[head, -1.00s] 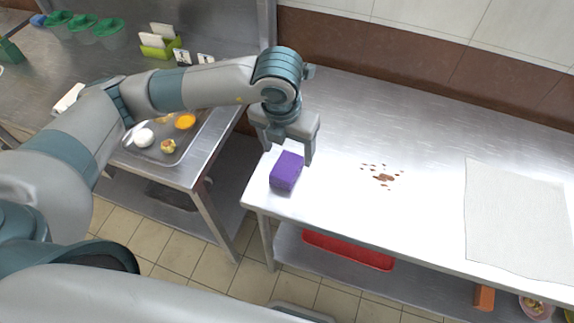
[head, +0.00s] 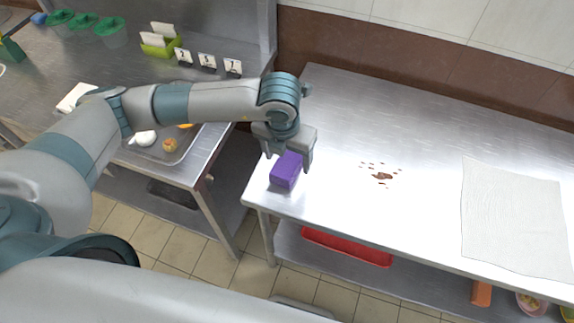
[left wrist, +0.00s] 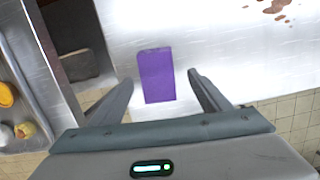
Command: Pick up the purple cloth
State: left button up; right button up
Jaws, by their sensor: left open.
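The purple cloth (head: 286,171) is a thick, folded-looking block on the left end of the steel table (head: 330,215), near its front edge. My left gripper (head: 290,166) is open and lowered just behind and over the cloth. In the left wrist view, the cloth (left wrist: 156,76) lies between the two open fingers (left wrist: 160,88) and a little beyond them, with a gap on each side. I cannot tell its exact height above the cloth. My right gripper is not in view.
A brown spill (head: 382,175) is on the table right of the cloth. A pale towel (head: 515,220) lies at the right. A second counter at left holds a tray (head: 178,152) with food and number cards (head: 207,62). A red tray (head: 345,246) is on the lower shelf.

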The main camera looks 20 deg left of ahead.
aim_at(287, 163)
pick_arm(q)
jog(key=f, duration=0.1)
jog(key=f+p, duration=0.1)
jog(key=f, duration=0.1)
jog(key=shift+w+a+p, duration=0.2)
jog(key=shift+w+p, duration=0.05)
jog(key=shift+p, duration=0.05)
jog(key=shift+f, duration=0.35)
jog(key=shift+w+f, duration=0.1)
jog(key=shift+f, duration=0.1)
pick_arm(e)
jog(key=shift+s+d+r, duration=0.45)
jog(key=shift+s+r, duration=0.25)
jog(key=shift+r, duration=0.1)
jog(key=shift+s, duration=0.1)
pick_arm(q)
jog(key=c, duration=1.2)
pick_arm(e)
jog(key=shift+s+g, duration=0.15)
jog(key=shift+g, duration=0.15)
